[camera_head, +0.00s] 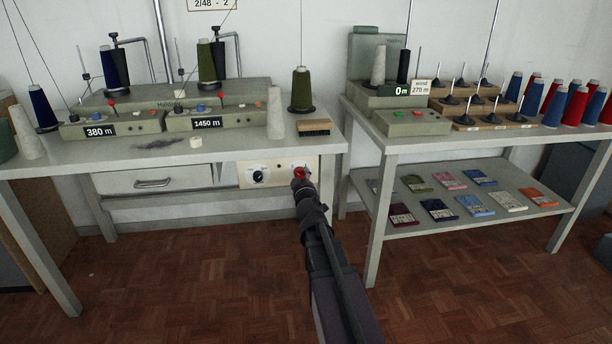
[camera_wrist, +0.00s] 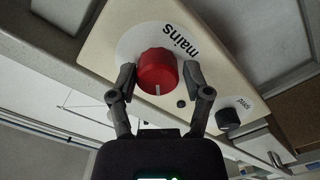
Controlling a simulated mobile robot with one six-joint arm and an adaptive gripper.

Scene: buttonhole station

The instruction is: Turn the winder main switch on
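The main switch is a round red knob (camera_wrist: 158,72) on a cream panel (camera_wrist: 105,40), with "mains" printed on the white disc around it. A pale mark on the knob points toward the bottom of the wrist view. In the head view the red knob (camera_head: 299,173) shows at the panel's right end, under the left table's top, partly hidden by my gripper (camera_head: 302,180). In the wrist view my gripper (camera_wrist: 158,74) has one finger on each side of the knob. The fingers look spread, with narrow gaps; light contact cannot be ruled out.
A black knob (camera_wrist: 228,118) sits on the same panel. The left table (camera_head: 100,158) overhangs it, with a drawer (camera_head: 152,182) to its left. Winders and cones stand on top. The right table (camera_head: 400,143) has a lower shelf with thread cards. Floor in front is clear.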

